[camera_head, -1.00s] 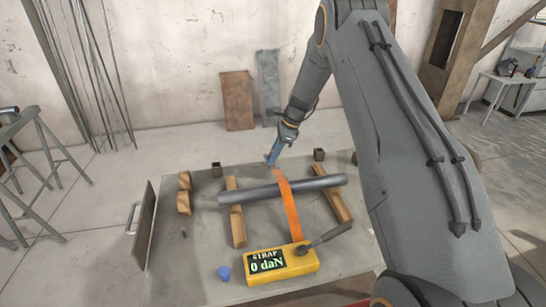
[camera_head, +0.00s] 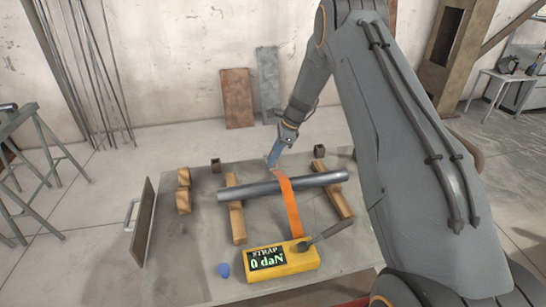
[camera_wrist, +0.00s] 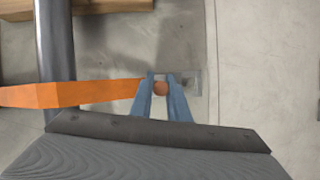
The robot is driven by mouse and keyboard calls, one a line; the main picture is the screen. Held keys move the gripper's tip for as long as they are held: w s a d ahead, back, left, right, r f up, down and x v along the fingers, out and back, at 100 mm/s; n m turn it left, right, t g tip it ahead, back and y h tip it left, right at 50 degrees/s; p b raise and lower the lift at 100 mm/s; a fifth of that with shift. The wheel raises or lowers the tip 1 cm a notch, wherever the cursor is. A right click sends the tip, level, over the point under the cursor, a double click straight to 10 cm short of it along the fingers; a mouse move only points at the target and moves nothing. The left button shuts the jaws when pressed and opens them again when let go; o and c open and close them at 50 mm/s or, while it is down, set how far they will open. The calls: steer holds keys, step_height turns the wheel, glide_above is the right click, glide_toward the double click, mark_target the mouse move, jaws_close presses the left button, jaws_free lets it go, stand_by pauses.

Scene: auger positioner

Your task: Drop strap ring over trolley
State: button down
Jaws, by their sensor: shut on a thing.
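My gripper (camera_head: 274,160) reaches down over the far side of the table, beyond the grey pipe (camera_head: 262,191). It also shows in the wrist view (camera_wrist: 160,86), where its blue fingers are shut on a round, orange-brown end piece at the end of the orange strap (camera_head: 291,210). I cannot make out a ring opening there. The strap (camera_wrist: 70,93) runs from the fingers across the pipe (camera_wrist: 55,50). In the head view it goes down to the yellow box (camera_head: 282,262) reading "STRAP 0 daN". A small pale metal plate (camera_wrist: 194,82) shows just beyond the fingertips; I cannot tell whether it is the trolley.
The pipe rests on two wooden beams (camera_head: 236,223) (camera_head: 332,190). A dark lever (camera_head: 325,234) sticks out from the yellow box. A blue knob (camera_head: 223,270) lies near the front, and an upright panel (camera_head: 144,222) stands at the left edge.

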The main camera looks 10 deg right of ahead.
steer(key=shift+f+b, duration=0.75)
steer(key=shift+f, duration=0.7)
steer(key=c, duration=1.6)
jaws_free()
steer(key=b+v, duration=0.1)
steer(key=v, duration=0.7)
steer(key=shift+a+b, duration=0.1)
steer(key=shift+b, duration=0.3)
steer(key=s+a+r+n+h, duration=0.1)
steer(key=s+r+n, duration=0.2)
steer(key=s, duration=0.9)
steer(key=s+a+r+n+h, duration=0.1)
steer(key=s+r+n+h, duration=0.1)
steer(key=s+n, duration=0.8)
steer(key=s+a+r+n+h, duration=0.1)
steer(key=s+r+n, duration=0.2)
steer(key=s+n, duration=0.4)
steer(key=shift+s+r+h, duration=0.15)
steer(key=shift+s, duration=2)
steer(key=shift+s+r+h, duration=0.15)
steer(key=shift+s+r, duration=0.05)
steer(key=shift+s, duration=1.95)
